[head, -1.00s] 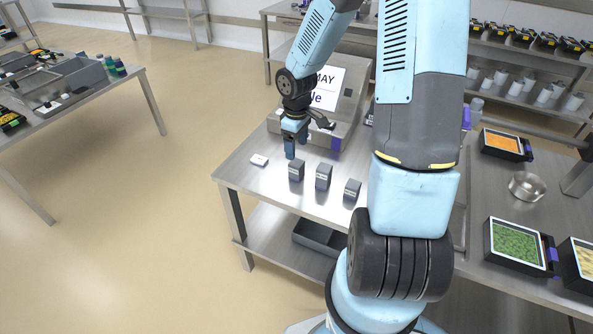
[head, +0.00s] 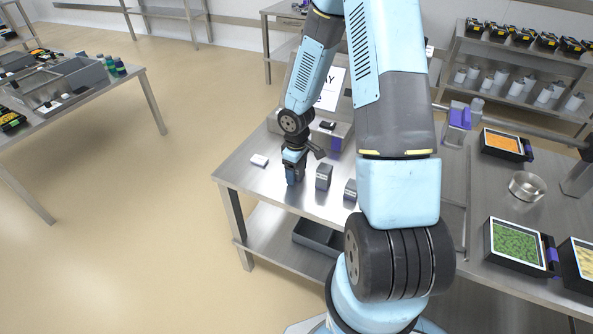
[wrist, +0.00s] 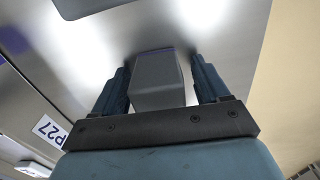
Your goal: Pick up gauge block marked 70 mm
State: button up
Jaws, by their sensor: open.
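My gripper (head: 294,175) points down over the left end of the row of grey blocks on the steel table. In the wrist view its blue fingers (wrist: 160,68) are open, one on each side of a grey block (wrist: 158,85). I cannot tell whether either finger touches it. In the head view my gripper hides this block. Two more grey blocks, a middle one (head: 323,177) and a right one (head: 350,190), stand upright to its right. No size marking is readable on any block, so I cannot tell which is the 70 mm one.
A sign panel (head: 332,88) stands behind. Food trays, such as the green one (head: 515,243), and a metal bowl (head: 527,186) are at the right. A label (wrist: 50,130) shows in the wrist view.

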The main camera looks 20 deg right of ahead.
jog(key=shift+f, duration=0.1)
jog(key=c, duration=1.2)
